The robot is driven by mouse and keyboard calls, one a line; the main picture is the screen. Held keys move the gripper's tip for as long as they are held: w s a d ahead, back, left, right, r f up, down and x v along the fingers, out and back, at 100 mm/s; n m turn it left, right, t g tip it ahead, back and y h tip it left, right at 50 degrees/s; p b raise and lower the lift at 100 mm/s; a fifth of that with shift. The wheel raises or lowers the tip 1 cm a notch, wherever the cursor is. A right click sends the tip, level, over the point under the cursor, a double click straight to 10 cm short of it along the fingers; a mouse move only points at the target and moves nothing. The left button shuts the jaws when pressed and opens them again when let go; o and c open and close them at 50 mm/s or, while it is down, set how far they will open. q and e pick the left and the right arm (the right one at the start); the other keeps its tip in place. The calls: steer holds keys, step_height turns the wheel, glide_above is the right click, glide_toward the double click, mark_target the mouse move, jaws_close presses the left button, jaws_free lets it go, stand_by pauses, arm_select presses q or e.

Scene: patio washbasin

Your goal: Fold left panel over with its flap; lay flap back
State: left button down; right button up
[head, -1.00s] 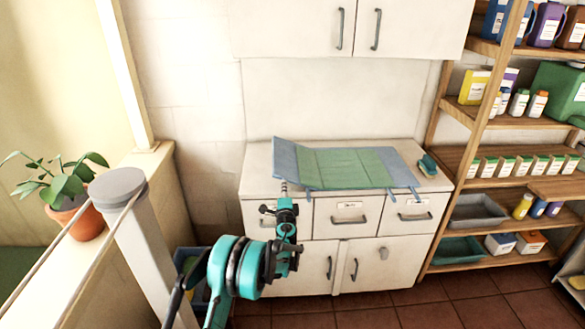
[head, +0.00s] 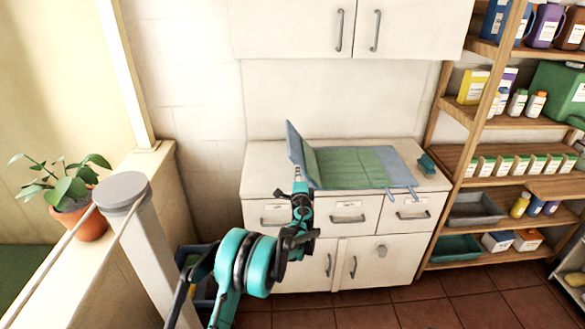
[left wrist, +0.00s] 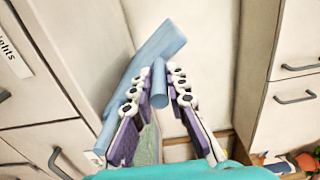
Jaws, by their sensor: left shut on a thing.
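A folding mat with green inner panels (head: 345,166) and blue-grey edges lies on the white counter. Its left panel (head: 295,146) is raised steeply, showing its blue-grey side. The right part lies flat, with two ties (head: 402,193) hanging over the counter's front edge. My left gripper (head: 298,178) is at the near edge of the raised panel. In the left wrist view its fingers (left wrist: 160,85) are shut on a blue rolled edge or tab of the panel. The flap cannot be told apart clearly from the panel. My right gripper is not in view.
A teal brush-like item (head: 427,163) sits at the counter's right end. Drawers and cupboards (head: 345,225) lie below, and a wall cabinet (head: 345,25) hangs above. A wooden shelf (head: 500,135) with bottles and boxes stands at right. A potted plant (head: 85,215) is at left.

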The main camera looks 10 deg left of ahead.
arm_select(q)
steer(key=w+d+r, duration=0.1)
steer(key=w+d, duration=0.1)
steer(key=d, duration=0.5)
steer(key=w+d+r, duration=0.1)
steer(key=w+d, duration=0.1)
steer(key=d, duration=0.4)
steer(key=shift+d+r+b, duration=0.15)
steer(key=shift+d+b, duration=0.2)
steer(key=shift+d, duration=0.05)
steer(key=shift+s+a, duration=0.1)
stand_by(1.0)
